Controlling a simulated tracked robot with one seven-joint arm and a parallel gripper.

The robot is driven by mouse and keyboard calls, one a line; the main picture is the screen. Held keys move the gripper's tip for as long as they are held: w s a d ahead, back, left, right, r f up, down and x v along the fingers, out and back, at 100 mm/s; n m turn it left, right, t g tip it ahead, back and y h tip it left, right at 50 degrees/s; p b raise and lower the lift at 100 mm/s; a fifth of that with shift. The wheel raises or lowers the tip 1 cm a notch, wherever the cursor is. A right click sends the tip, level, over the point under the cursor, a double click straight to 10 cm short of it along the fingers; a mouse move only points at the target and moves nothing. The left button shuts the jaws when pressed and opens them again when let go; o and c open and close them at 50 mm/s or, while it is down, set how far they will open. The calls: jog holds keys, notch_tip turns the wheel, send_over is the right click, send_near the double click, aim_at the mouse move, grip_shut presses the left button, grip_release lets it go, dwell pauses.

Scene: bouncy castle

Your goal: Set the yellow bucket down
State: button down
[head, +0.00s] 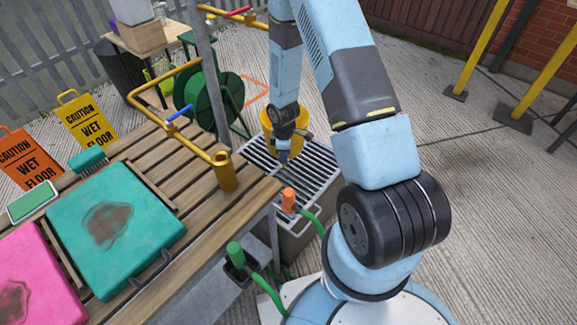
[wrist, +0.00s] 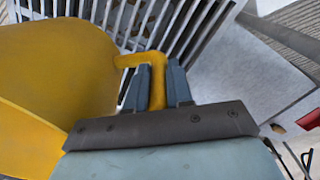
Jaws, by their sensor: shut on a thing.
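The yellow bucket (head: 298,147) is in the head view, partly hidden behind my gripper and wrist, over the far part of a grey slatted grate (head: 312,181). In the wrist view the bucket (wrist: 60,70) fills the left side, and its handle (wrist: 157,85) runs between my fingers. My gripper (head: 284,156) is shut on that handle; it also shows in the wrist view (wrist: 158,88). The grate's slats (wrist: 190,25) show behind the bucket. I cannot tell whether the bucket's bottom touches the grate.
A slatted wooden table (head: 215,215) with a teal pad (head: 115,225) and a pink pad (head: 35,285) stands at the left. A yellow pipe with taps (head: 226,170) rises at its edge. A green hose reel (head: 195,100) stands behind. Paved ground (head: 490,190) at the right is clear.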

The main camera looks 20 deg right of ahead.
jog(key=d+f+n, duration=1)
jog(key=d, duration=0.2)
jog(key=shift+s+d+f+n, duration=0.15)
jog(key=shift+d+n, duration=0.05)
jog(key=shift+n, duration=0.2)
jog(key=c, duration=1)
grip_release()
dwell(0.3)
notch_tip(320, 180, up, 12)
jog(key=shift+r, duration=0.1)
dwell(0.6)
